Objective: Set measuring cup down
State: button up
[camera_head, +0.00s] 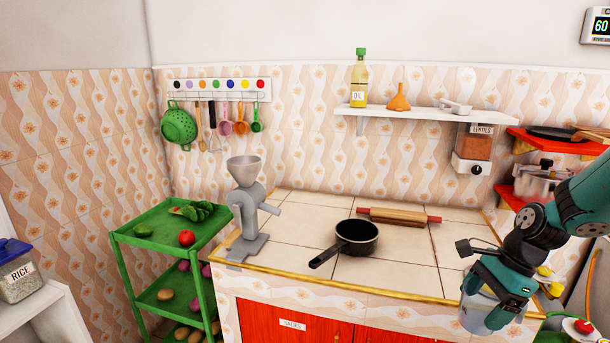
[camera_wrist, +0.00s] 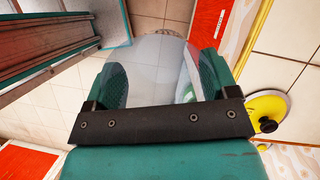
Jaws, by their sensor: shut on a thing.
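The measuring cup (camera_head: 474,314) is clear and see-through. It hangs in my gripper (camera_head: 497,297) at the lower right of the head view, in front of the counter's right front corner. In the wrist view the clear cup (camera_wrist: 155,60) fills the space between the two green fingers of my gripper (camera_wrist: 160,82), which are shut on it. Pale floor tiles show through and around it. The tiled counter (camera_head: 300,258) shows no contact with the cup. My gripper hides part of the cup in the head view.
A black pan (camera_head: 356,234) and a rolling pin (camera_head: 398,216) lie on the counter, with a grey grinder (camera_head: 247,210) at its left. Bare tiles lie right of the pan.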

jog(key=s+a+f+n+g+h, duration=0.2)
jog(key=f+n, duration=0.5)
jog(key=n, duration=0.1)
jog(key=s+a+f+n+g+h, duration=0.2)
jog(key=f+n, duration=0.4)
jog(key=n, duration=0.3)
jog(key=shift+s+a+f+n+h, duration=0.3)
jog(key=shift+s+a+f, duration=0.05)
jog(key=shift+f, duration=0.05)
